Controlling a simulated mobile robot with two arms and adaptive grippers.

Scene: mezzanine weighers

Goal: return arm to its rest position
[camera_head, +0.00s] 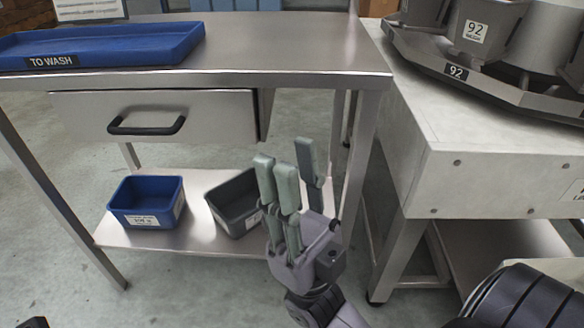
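My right gripper (290,160) points upward in the lower middle of the head view, in front of the steel table. Its grey-green fingers stand straight and apart, with nothing between them, so it is open and empty. It overlaps the right end of the table's lower shelf in the picture and hides part of the grey bin there. I cannot tell how far it is from the table. My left gripper is not in view.
The steel table (290,45) bears a blue "TO WASH" tray (100,46) and has a slightly open drawer (190,112). A blue bin (148,202) and a grey bin (236,203) sit on its lower shelf. A weigher (470,70) stands on a pale base (480,165) at right.

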